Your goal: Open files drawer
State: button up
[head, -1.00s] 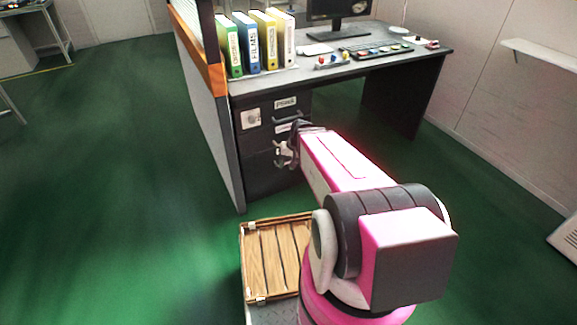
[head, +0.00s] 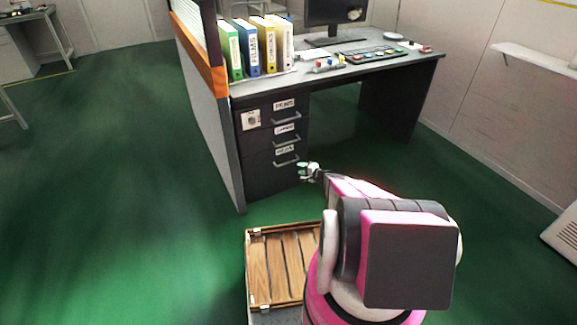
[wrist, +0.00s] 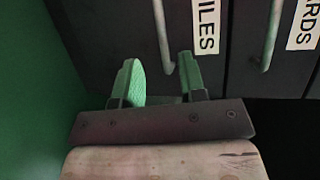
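The files drawer (head: 272,174) is the bottom one of the dark cabinet and looks closed. Its label and bar handle (head: 286,162) show in the head view. In the wrist view the files handle (wrist: 162,35) runs down beside the label reading "ILES", its near end lying in the picture between my fingertips. My gripper (head: 306,172) is just right of and a little below that handle in the head view. In the wrist view my gripper (wrist: 160,78) has its green fingers apart with nothing held. I cannot tell if a finger touches the handle.
The cards drawer (head: 262,138) and pens drawer (head: 262,107) are above, both closed. A grey partition (head: 212,125) borders the cabinet's left side. A wooden-slatted crate (head: 285,262) is on the near side. Binders (head: 253,48) stand on the desk. Green floor left is clear.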

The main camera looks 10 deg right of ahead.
aim_at(287, 163)
jog(key=x, duration=1)
jog(key=shift+w+a+f, duration=0.1)
jog(key=shift+w+a, duration=0.05)
jog(key=shift+w, duration=0.15)
jog(key=shift+c, duration=0.3)
grip_shut()
